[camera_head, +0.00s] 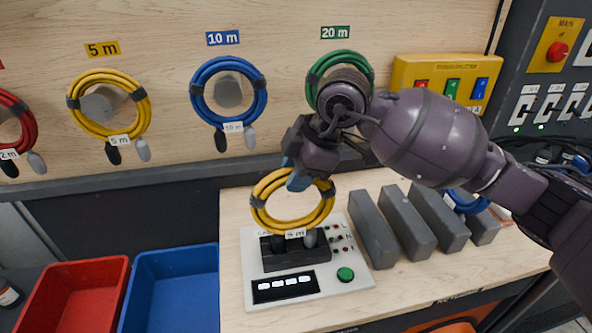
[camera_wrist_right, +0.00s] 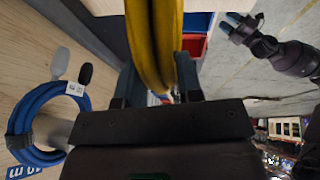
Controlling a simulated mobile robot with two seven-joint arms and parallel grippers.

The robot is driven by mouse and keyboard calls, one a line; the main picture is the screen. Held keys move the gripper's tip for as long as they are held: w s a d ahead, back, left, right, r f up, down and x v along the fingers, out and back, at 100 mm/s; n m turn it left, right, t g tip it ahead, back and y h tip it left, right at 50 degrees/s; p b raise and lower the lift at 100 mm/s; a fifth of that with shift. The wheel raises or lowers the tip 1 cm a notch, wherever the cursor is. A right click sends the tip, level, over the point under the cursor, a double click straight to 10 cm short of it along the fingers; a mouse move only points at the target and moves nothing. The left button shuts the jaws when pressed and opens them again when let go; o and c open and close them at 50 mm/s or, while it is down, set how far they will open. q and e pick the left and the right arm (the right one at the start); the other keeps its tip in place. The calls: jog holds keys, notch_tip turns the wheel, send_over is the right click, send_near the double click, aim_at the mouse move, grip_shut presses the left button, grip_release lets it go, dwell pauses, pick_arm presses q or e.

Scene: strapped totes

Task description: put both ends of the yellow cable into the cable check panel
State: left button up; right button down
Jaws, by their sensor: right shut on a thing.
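The coiled yellow cable (camera_head: 262,194) with a 5 m tag is upright above the cable check panel (camera_head: 258,302). My right gripper (camera_head: 298,180) is shut on the top of its coil. In the right wrist view the cable (camera_wrist_right: 152,40) passes between the fingers. The cable's dark plug (camera_head: 278,243) and grey plug (camera_head: 310,238) hang down at the panel's black socket block (camera_head: 297,260). I cannot tell whether they are seated in it. My left gripper (camera_wrist_right: 236,24) shows only in the right wrist view, away from the cable; its opening is unclear.
Another yellow 5 m cable (camera_head: 79,122), a blue 10 m cable (camera_head: 200,101) and a green cable (camera_head: 314,80) hang on the wall. Grey blocks (camera_head: 372,232) stand right of the panel. Red (camera_head: 70,300) and blue (camera_head: 172,290) bins are at the left.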

jog(key=shift+f, duration=0.75)
dwell(0.8)
jog(key=c, duration=0.7)
grip_release()
jog(key=shift+c, duration=0.2)
jog(key=shift+o, duration=0.2)
jog(key=shift+f, duration=0.1)
